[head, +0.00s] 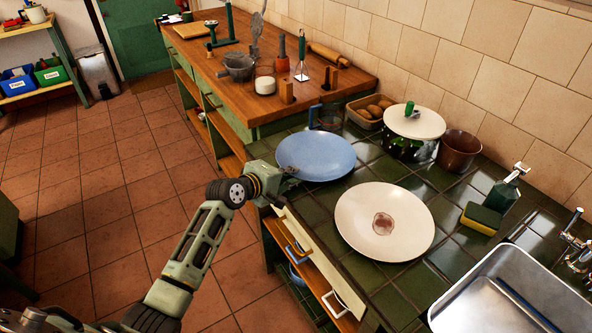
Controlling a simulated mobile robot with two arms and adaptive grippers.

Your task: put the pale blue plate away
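The pale blue plate (316,155) lies on the green tiled counter (362,262), near its left edge. My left gripper (291,174) comes in from the left and is at the plate's near left rim. The fingertips are small and overlap the rim, so I cannot tell whether they are closed on it. My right gripper is out of view. Below the counter is an open-fronted wooden shelf (284,243) with a blue handle-like piece (297,252) and a white one (335,304); its inside is mostly hidden.
A cream plate (350,222) with a reddish stain lies right of the blue plate. A lidded pot (411,143), brown pot (458,150), blue-handled glass jug (328,118), sponge (481,219) and metal sink (515,290) surround them. Floor left of the counter is clear.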

